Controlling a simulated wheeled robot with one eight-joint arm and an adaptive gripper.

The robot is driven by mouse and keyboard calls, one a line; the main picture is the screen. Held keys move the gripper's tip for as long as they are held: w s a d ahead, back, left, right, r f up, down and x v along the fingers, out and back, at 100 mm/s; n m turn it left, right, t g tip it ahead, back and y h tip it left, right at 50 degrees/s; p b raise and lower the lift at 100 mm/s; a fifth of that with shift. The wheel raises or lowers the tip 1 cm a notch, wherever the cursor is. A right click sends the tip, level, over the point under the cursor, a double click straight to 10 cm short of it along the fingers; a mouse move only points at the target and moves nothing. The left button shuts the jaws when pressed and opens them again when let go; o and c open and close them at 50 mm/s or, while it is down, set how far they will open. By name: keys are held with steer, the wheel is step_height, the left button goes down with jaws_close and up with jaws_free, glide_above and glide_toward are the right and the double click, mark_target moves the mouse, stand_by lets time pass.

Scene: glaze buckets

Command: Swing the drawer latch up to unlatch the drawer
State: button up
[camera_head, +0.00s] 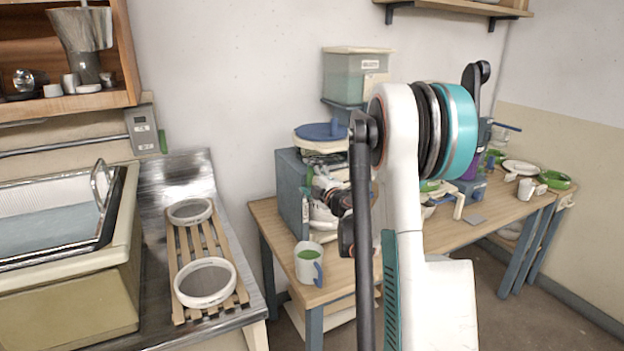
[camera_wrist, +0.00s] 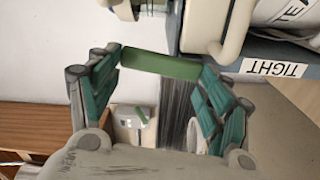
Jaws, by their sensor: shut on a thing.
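In the wrist view the fingers of my gripper (camera_wrist: 162,72) are spread on either side of a green bar (camera_wrist: 158,64). Both fingertips meet the bar's ends, so my gripper is shut on it. I cannot tell whether this bar is the drawer latch. In the head view my gripper (camera_head: 327,188) is beside the blue-grey cabinet (camera_head: 291,192) on the wooden table, partly hidden by my arm. No drawer front or latch can be made out there. In the wrist view a blue-grey edge with an upside-down "TIGHT" label (camera_wrist: 272,68) is close at the right.
A white cup with green contents (camera_head: 309,263) stands at the table's front left corner. A blue-lidded tub (camera_head: 322,133) and a clear bin (camera_head: 357,75) are above the cabinet. Sieves (camera_head: 205,283) lie on a slatted rack on the left counter. Several dishes are at the right.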

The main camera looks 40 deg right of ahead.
steer(key=shift+a+n, duration=0.1)
steer(key=shift+n, duration=0.2)
steer(key=o, duration=1.5)
steer(key=v, duration=1.2)
